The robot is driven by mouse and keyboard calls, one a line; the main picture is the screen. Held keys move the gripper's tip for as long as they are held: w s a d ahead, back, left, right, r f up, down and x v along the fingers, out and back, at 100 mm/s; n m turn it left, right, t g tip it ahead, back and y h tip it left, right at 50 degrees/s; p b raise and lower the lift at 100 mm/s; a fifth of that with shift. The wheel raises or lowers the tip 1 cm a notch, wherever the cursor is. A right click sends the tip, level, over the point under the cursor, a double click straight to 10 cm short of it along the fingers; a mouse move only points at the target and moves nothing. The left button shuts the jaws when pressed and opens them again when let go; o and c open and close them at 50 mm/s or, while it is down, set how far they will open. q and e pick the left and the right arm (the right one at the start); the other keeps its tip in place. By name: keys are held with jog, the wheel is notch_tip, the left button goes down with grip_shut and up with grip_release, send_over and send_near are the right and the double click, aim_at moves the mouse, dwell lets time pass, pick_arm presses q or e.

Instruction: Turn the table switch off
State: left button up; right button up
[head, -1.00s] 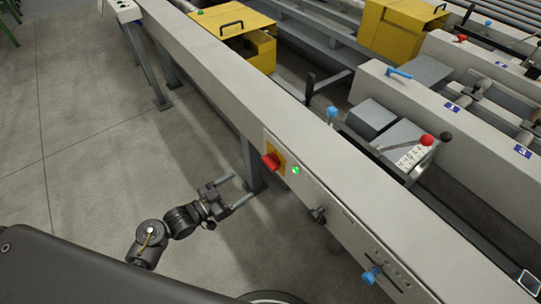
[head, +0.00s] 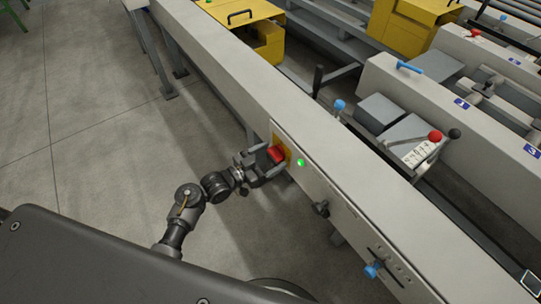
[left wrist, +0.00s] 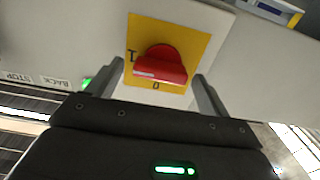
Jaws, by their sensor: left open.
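The table switch is a red rotary knob (head: 276,154) on a yellow plate (head: 282,143), set in the side panel of the long grey table. In the left wrist view the red knob (left wrist: 160,66) sits on its yellow plate (left wrist: 141,27), with a mark like "I" on the left and "0" below. A green lamp (head: 300,162) is lit beside it. My left gripper (head: 268,160) is open, its fingers on either side of the knob. In the left wrist view the fingers flank the knob, apart from it. My right gripper is not in view.
The same panel carries a black knob (head: 321,208) and a blue-handled lever (head: 372,270) to the right. The grey table beam (head: 225,80) runs diagonally. Yellow housings (head: 413,22) and machine rails lie behind it.

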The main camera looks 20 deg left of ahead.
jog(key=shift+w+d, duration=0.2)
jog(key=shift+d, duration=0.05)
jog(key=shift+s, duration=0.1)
